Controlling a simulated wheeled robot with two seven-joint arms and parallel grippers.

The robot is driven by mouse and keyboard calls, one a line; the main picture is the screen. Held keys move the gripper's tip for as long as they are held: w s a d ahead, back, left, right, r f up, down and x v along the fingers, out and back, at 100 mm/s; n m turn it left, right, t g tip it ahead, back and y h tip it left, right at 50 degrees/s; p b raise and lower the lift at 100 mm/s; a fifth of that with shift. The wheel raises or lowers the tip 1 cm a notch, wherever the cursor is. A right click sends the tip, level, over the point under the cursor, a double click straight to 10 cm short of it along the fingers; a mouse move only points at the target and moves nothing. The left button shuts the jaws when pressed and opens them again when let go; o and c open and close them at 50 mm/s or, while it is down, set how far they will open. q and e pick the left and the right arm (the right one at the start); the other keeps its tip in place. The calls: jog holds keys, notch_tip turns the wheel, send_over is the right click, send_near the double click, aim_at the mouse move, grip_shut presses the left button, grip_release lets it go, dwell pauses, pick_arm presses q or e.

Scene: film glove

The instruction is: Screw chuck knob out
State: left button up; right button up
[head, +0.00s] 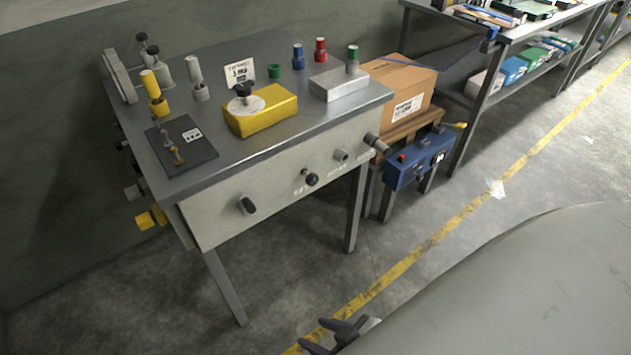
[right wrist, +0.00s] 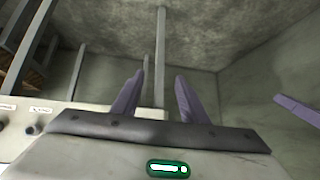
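Several knobs sit on the pale front panel (head: 270,190) of the workbench: a dark knob (head: 246,206) at the left, a black knob (head: 311,179) near the middle, a grey knob (head: 341,155) and a dark grey knob (head: 375,142) at the right end. Their labels are too small to read, so I cannot tell which is the chuck knob. My right gripper (head: 334,332) is low at the bottom edge of the head view, well apart from the bench. In the right wrist view its two fingers (right wrist: 156,90) stand apart with nothing between them. My left gripper is not clearly seen.
A yellow block (head: 262,112), a grey block (head: 339,84) and several coloured posts stand on the bench top. A blue box (head: 419,160) sits right of the panel, below a cardboard carton (head: 403,88).

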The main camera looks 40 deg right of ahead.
jog(key=shift+o, duration=0.6)
jog(key=shift+f, duration=0.2)
jog(key=m+t+h+b, duration=0.2)
jog(key=m+t+b, duration=0.7)
jog(key=m+b, duration=2.1)
send_near(315, 183)
jog(key=w+m+p, duration=0.1)
jog(key=m+p, duration=0.4)
jog(key=w+b, duration=0.2)
jog(key=w, duration=0.7)
jog(key=shift+w+a, duration=0.15)
jog(key=shift+w, duration=0.35)
pick_arm(q)
jog(key=d+f, duration=0.1)
jog(key=f, duration=0.8)
jog(key=w+d+f+h, duration=0.1)
jog(key=d+f, duration=0.1)
jog(key=f, duration=0.6)
jog(key=shift+w+f+t, duration=0.3)
jog(key=shift+f+t, duration=0.05)
jog(key=shift+t, duration=0.05)
pick_arm(e)
jog(key=c, duration=1.1)
